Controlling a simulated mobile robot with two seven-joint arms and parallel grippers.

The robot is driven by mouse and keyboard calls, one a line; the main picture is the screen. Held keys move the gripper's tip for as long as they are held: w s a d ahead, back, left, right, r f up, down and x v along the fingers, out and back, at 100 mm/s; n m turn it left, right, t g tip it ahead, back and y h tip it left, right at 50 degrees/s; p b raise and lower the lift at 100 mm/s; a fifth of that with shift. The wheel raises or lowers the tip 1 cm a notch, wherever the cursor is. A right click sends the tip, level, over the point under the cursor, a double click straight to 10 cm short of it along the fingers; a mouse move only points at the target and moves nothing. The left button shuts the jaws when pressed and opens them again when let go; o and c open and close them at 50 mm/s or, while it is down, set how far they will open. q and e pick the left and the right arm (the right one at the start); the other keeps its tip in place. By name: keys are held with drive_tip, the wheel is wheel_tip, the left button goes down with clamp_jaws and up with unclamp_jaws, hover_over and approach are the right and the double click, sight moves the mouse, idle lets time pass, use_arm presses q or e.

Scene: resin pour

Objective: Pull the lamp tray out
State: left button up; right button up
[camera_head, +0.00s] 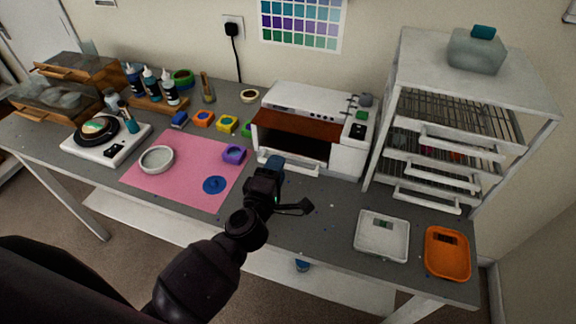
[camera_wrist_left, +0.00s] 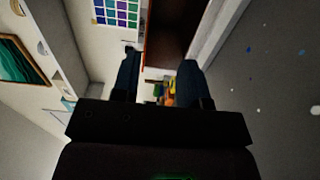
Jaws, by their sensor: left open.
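The lamp (camera_head: 313,103) is a white box on the grey table with a brown-red front panel and a dark opening. The lamp tray (camera_head: 288,166) shows as a white front bar low at that opening, and the rest of it is hidden inside. My left gripper (camera_head: 275,169) is just in front of the tray bar, overlapping its lower edge in the head view; contact cannot be told. In the left wrist view its two dark fingers (camera_wrist_left: 160,72) are apart, with the brown panel (camera_wrist_left: 166,35) beyond them. My right gripper is not in view.
A pink mat (camera_head: 190,187) with a grey bowl (camera_head: 157,159) lies left of my gripper. A white wire rack (camera_head: 428,142) stands right of the lamp. The table before the lamp is mostly clear.

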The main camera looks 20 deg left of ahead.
use_arm(q)
drive_tip(key=b, duration=0.3)
approach(287, 168)
drive_tip(key=w, duration=0.3)
drive_tip(key=shift+f+b, duration=0.3)
drive_tip(key=shift+b, duration=0.05)
drive_tip(key=w, duration=0.6)
drive_tip(key=shift+w+d+r, duration=0.1)
drive_tip(key=shift+w+r, duration=0.1)
drive_tip(key=shift+r, duration=0.1)
drive_tip(key=shift+w, duration=0.55)
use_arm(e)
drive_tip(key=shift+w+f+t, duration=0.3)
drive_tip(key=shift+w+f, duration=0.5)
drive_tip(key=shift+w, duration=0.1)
use_arm(q)
drive_tip(key=shift+c, duration=0.3)
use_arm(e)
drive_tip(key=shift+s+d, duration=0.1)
use_arm(q)
clamp_jaws()
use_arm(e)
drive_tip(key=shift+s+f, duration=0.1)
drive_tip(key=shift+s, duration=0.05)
